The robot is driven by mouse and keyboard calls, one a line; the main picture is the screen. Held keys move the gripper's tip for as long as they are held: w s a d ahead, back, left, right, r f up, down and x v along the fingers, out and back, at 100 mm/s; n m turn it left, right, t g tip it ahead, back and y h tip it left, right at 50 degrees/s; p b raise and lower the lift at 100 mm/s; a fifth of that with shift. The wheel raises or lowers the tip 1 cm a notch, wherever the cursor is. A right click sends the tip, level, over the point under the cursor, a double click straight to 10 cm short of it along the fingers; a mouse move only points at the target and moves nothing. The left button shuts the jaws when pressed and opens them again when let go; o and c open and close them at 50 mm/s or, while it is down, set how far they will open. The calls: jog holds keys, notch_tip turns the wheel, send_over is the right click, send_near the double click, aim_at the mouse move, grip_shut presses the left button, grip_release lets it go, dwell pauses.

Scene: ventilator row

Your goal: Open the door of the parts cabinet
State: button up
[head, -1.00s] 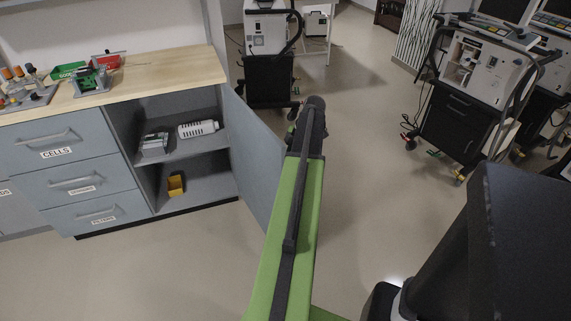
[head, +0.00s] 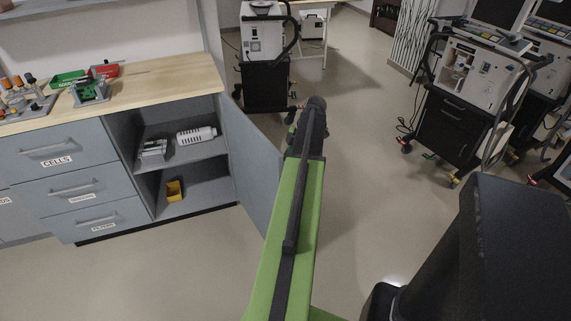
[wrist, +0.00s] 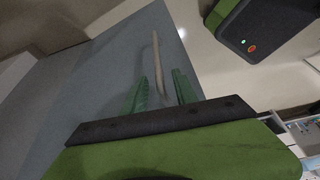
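The parts cabinet's grey-blue door (head: 252,165) stands swung well out from the cabinet front in the head view, leaving the shelf compartment uncovered. In the wrist view the door panel (wrist: 85,85) fills the left side, and its long pale handle (wrist: 157,62) runs along it. My gripper (wrist: 160,88) has its two green fingers apart, one on each side of the handle's near end. I see gaps between fingers and handle, though contact lower down is hidden. In the head view my arm hides the gripper and the handle.
The cabinet holds a white vented part (head: 196,135), a grey part (head: 153,150) and a yellow bin (head: 174,190). Drawers (head: 70,185) are to its left under a wooden worktop (head: 150,82). Ventilator carts stand behind (head: 264,70) and at right (head: 465,100). Floor between is clear.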

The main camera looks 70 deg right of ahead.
jog(key=p+v, duration=1)
jog(key=v, duration=0.3)
jog(key=shift+p, duration=0.4)
jog(key=shift+s+r, duration=0.1)
